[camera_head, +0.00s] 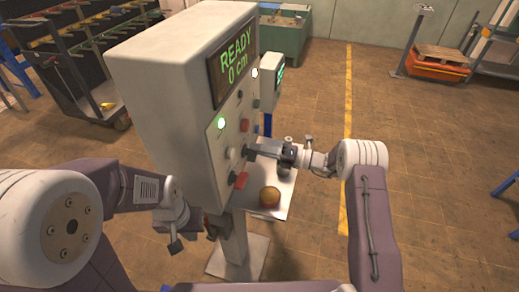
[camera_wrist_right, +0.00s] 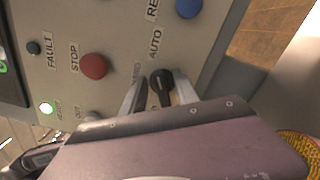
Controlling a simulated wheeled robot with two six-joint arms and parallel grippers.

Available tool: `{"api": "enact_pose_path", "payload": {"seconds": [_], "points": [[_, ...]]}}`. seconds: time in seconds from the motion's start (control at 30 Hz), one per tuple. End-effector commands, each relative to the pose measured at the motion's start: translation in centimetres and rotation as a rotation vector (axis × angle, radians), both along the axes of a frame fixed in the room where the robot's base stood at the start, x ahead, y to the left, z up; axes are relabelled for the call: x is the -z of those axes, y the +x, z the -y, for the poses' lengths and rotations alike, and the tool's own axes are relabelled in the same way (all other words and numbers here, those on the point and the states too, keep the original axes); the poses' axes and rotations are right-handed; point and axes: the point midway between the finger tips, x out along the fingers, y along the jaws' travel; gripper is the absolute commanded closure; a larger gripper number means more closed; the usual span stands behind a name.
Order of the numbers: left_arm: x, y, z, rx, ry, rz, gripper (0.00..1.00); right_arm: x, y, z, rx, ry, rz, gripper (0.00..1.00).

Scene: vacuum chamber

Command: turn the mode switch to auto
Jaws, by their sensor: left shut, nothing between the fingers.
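The mode switch (camera_wrist_right: 160,86) is a black knob on the grey panel, below the AUTO label in the right wrist view. Its handle points toward the bottom of that picture, away from AUTO. My right gripper (camera_wrist_right: 160,98) is at the panel with one finger on each side of the knob. I cannot tell whether the fingers press on it. In the head view, the right gripper (camera_head: 250,152) reaches the panel from the right and hides the switch. My left gripper (camera_head: 178,240) is shut and empty, low and left of the control cabinet (camera_head: 155,85).
The cabinet display (camera_head: 236,66) reads READY, 0 cm. A green lamp (camera_wrist_right: 47,108) is lit. A red STOP button (camera_wrist_right: 94,66) and a blue button (camera_wrist_right: 188,7) are close to the switch.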

Motion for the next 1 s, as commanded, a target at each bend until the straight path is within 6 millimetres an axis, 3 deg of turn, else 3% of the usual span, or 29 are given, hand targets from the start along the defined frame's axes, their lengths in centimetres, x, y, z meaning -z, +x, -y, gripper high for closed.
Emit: {"api": "enact_pose_path", "payload": {"seconds": [0.5,1.0], "points": [[2.7,0.0,0.0,0.000,0.000,0.000,1.00,0.2,-2.5,8.2,0.003,0.001,0.000,0.64],[2.6,0.0,0.0,0.000,0.000,0.000,1.00,0.0,-2.7,8.6,0.001,0.000,0.000,0.64]]}}
